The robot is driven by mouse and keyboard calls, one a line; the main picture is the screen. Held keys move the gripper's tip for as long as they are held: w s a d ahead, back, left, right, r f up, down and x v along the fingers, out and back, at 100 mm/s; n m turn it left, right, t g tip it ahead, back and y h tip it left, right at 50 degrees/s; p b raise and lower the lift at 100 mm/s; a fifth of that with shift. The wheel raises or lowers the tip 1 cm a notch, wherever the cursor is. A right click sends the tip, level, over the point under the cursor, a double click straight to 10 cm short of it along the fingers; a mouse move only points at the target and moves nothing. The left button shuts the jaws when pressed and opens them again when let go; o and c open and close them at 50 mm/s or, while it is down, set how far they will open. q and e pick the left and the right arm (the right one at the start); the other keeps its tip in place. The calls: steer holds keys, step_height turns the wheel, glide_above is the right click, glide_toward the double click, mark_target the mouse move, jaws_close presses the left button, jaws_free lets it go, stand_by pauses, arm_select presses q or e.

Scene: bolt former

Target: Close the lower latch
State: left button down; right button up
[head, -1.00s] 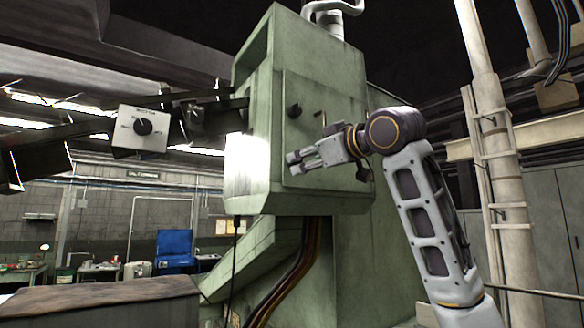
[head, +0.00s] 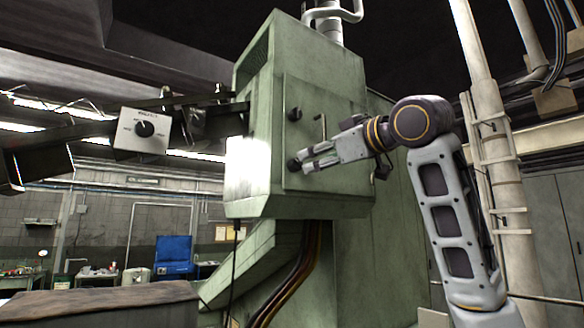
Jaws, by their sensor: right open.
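The green machine cabinet (head: 258,75) has a door panel (head: 345,105) on its face. A dark round upper latch (head: 294,114) sits at the panel's left edge. The dark lower latch (head: 294,165) shows below it, just left of my right gripper's fingertips. A thin handle (head: 322,128) sits between them, further right. My right gripper (head: 306,161) is open and comes in from the right, its fingers pointing left at the lower latch. I cannot tell whether they touch it. My left gripper is not in view.
A control box with a dial (head: 140,130) hangs on an arm left of the cabinet. Cables (head: 300,265) run down below the cabinet. A pale column (head: 490,130) stands behind my right arm. A brown-topped surface (head: 100,297) is at lower left.

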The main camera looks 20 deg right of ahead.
mark_target(300, 164)
steer(key=shift+s+d+n, duration=0.15)
steer(key=shift+s+n, duration=0.1)
steer(key=shift+n, duration=0.95)
steer(key=shift+w, duration=0.15)
steer(key=p+x, duration=0.2)
steer(key=x, duration=0.6)
steer(key=shift+p, duration=0.3)
steer(key=shift+w+f+m, duration=0.1)
steer(key=shift+w+m, duration=0.1)
steer(key=shift+m, duration=0.2)
steer(key=shift+s+m, duration=0.1)
steer(key=shift+m, duration=1.4)
steer(key=shift+m+b, duration=0.5)
steer(key=shift+m, duration=1.4)
